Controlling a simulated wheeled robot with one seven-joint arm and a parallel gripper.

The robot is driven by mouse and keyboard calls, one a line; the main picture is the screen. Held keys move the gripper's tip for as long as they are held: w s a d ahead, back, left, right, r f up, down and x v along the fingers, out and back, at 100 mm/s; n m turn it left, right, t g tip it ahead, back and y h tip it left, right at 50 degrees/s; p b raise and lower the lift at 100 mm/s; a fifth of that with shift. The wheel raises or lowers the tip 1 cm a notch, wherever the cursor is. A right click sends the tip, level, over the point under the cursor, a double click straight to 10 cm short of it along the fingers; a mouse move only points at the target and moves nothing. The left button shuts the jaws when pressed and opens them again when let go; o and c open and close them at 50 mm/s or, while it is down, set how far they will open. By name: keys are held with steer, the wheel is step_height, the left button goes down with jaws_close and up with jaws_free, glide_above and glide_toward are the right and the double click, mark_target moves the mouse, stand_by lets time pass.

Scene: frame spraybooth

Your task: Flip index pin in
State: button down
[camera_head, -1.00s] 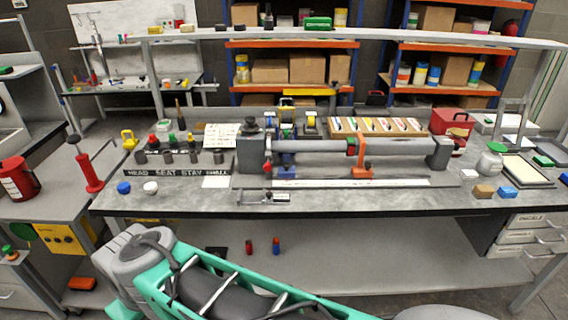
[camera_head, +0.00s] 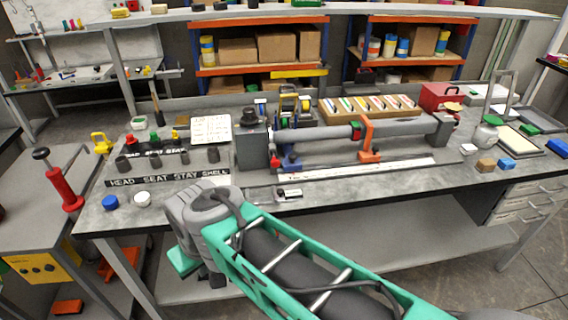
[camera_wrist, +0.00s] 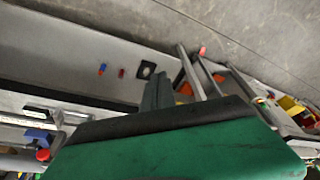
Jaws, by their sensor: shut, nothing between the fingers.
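The frame fixture on the bench carries a long grey tube (camera_head: 345,138) between a left head block (camera_head: 250,148) and a right end block. A small red knob (camera_head: 275,163) sits low beside the left head block, next to a blue clamp part (camera_head: 291,163). I cannot tell which small part is the index pin or how it is set. In the wrist view a red knob (camera_wrist: 43,155) and a blue part (camera_wrist: 37,136) show at lower left. My gripper (camera_wrist: 157,78) is shut and empty, apart from the fixture, with its fingers seen against the area below the bench.
An orange bracket (camera_head: 368,138) rises around the tube. A steel rule (camera_head: 355,170) lies along the bench front.

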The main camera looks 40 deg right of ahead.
mark_target(275, 161)
steer(key=w+d+r+n+t+y+b, duration=0.1)
steer(key=w+d+r+n, duration=0.1)
steer(key=w+d+r, duration=0.3)
steer(key=w+d+n+t, duration=0.1)
steer(key=w+d+n, duration=0.15)
steer(key=d, duration=0.55)
steer(key=s+d+r+n+t, duration=0.1)
steer(key=s+d+r+n, duration=0.1)
steer(key=d, duration=0.7)
steer(key=s+d+r+n+t+b, duration=0.1)
steer(key=s+d+r+n, duration=0.2)
steer(key=d, duration=0.6)
steer(key=shift+s+r, duration=0.5)
steer(key=shift+s, duration=0.4)
steer(key=shift+n, duration=0.25)
steer(key=w+d+f, duration=0.1)
steer(key=w+f, duration=0.6)
steer(key=w, duration=0.2)
steer(key=shift+w+d+f, duration=0.25)
steer(key=shift+f, duration=0.1)
